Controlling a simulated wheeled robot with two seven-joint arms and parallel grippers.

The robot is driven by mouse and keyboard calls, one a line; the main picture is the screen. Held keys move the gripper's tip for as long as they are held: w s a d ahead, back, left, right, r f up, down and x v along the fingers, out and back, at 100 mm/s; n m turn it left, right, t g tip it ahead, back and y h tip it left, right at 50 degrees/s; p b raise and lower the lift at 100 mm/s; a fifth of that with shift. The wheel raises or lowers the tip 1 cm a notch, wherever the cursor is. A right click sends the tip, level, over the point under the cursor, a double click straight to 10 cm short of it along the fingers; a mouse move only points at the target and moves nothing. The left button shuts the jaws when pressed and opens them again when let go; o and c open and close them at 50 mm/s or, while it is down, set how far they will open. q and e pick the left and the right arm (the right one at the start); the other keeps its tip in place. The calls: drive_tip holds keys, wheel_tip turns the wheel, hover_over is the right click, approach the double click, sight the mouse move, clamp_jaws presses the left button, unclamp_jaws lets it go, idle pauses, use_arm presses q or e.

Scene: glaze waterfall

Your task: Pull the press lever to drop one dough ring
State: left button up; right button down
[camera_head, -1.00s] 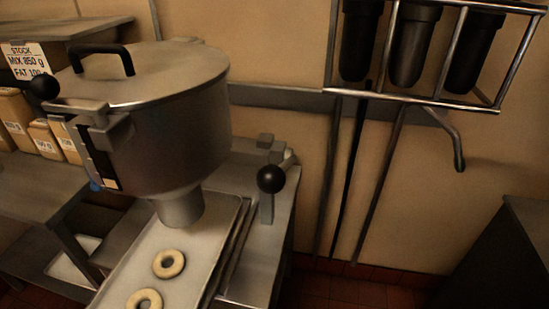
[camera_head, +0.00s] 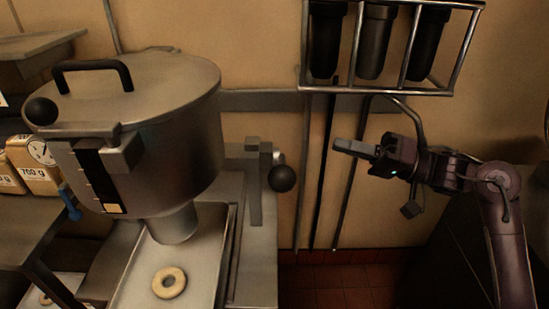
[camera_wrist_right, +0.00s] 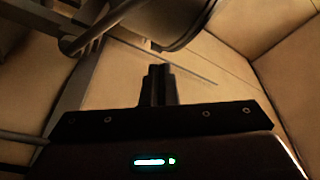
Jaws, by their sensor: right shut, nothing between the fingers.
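The dough press is a big grey metal hopper (camera_head: 165,120) with a lidded top and a spout (camera_head: 174,222) over a tray. A lever with a black ball knob (camera_head: 282,178) is at its right side. Another black ball knob (camera_head: 40,110) is at the hopper's left front. A pale dough ring (camera_head: 169,282) lies on the metal tray (camera_head: 205,260) below the spout. My right gripper (camera_head: 338,147) is shut and empty, pointing left, to the right of the lever knob and apart from it. Its shut fingers also show in the right wrist view (camera_wrist_right: 157,85). My left gripper is out of view.
A wall rack (camera_head: 385,90) with black canisters and hanging pipes stands behind my right gripper. A shelf with packages (camera_head: 35,165) is at the left. A dark counter (camera_head: 450,255) is at the lower right.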

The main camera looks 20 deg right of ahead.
sight(281, 165)
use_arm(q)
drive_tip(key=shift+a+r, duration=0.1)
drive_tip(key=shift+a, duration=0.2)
use_arm(e)
drive_tip(key=s+a+r+g, duration=0.2)
drive_tip(key=s, duration=0.1)
drive_tip(key=shift+s+r+n, duration=0.1)
drive_tip(key=shift+r+n, duration=0.2)
drive_tip(key=shift+n, duration=0.1)
drive_tip(key=shift+y, duration=0.3)
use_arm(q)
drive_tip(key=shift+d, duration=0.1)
use_arm(e)
drive_tip(key=shift+a, duration=0.1)
